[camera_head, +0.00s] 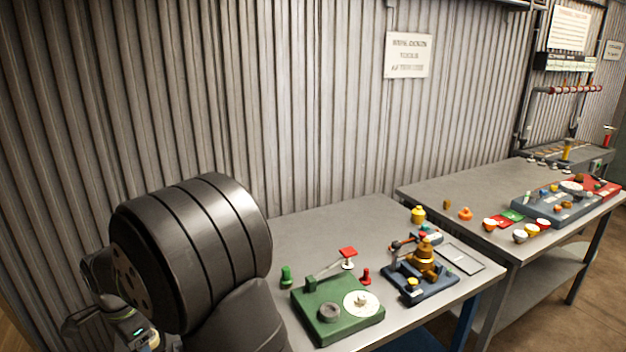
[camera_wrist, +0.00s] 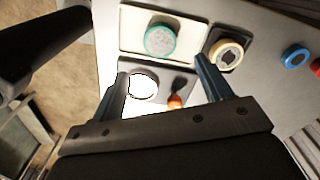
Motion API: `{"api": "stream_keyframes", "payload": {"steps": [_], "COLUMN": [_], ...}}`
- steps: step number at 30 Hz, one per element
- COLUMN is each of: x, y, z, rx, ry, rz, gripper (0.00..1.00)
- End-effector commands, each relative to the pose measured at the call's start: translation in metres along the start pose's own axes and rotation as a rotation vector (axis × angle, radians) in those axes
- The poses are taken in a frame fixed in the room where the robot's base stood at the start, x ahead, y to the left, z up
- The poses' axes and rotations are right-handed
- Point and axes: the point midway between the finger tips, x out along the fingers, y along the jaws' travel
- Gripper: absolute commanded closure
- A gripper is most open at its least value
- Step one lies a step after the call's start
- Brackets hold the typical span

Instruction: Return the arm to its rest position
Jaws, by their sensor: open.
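In the wrist view my gripper (camera_wrist: 161,68) is open, with its two dark fingers apart and nothing held between them. Below the fingers is a pale panel or tray (camera_wrist: 127,48) with a teal round cap (camera_wrist: 160,40). A cream ring-shaped knob (camera_wrist: 227,54) is to the right of the fingertips. A bright white disc (camera_wrist: 143,88) and a small orange piece (camera_wrist: 175,101) show between the fingers. In the head view my dark arm link fills the lower left, and the fingers cannot be made out there.
A second table (camera_head: 450,190) at the right bears several coloured parts. A corrugated wall (camera_head: 300,110) stands behind. The near table's back left is clear.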

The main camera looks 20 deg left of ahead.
Motion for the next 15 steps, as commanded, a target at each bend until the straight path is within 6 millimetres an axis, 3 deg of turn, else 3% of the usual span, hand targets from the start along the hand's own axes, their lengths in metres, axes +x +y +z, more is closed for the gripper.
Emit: {"api": "stream_keyframes", "payload": {"steps": [3, 4, 15], "x": [-0.026, -0.023, 0.057], "y": [-0.001, 0.0, 0.001], "z": [0.0, 0.0, 0.0], "rx": [0.0, 0.0, 0.0], "ry": [0.0, 0.0, 0.0], "rz": [-0.005, 0.002, 0.004], "gripper": [0.29, 0.29, 0.29]}}
